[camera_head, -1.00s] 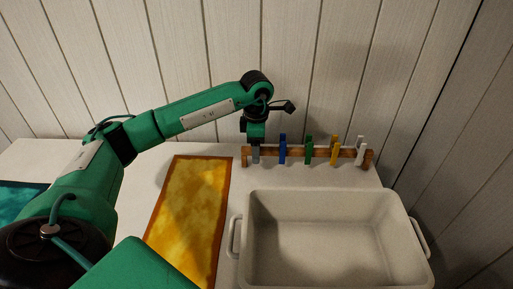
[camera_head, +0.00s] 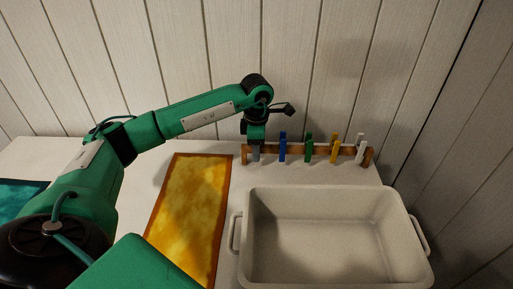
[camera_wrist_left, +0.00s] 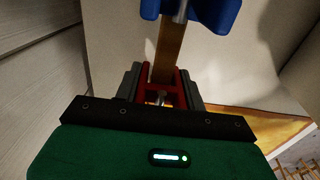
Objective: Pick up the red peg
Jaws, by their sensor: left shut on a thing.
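The red peg (camera_wrist_left: 149,88) shows in the left wrist view between the two grey fingers of my left gripper (camera_wrist_left: 160,88). The gripper is shut on it. The peg still sits at the end of the wooden rail (camera_wrist_left: 167,52). In the head view my left gripper (camera_head: 254,155) is at the left end of the rail (camera_head: 321,150) and hides the red peg. A blue peg (camera_head: 282,148) is just to its right, and its edge shows at the top of the left wrist view (camera_wrist_left: 215,12). My right gripper is not in view.
Green (camera_head: 308,146), yellow (camera_head: 334,149) and white (camera_head: 360,148) pegs stand along the rail to the right. A large pale basin (camera_head: 330,194) stands in front. A yellow cloth with a brown border (camera_head: 190,215) lies to its left.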

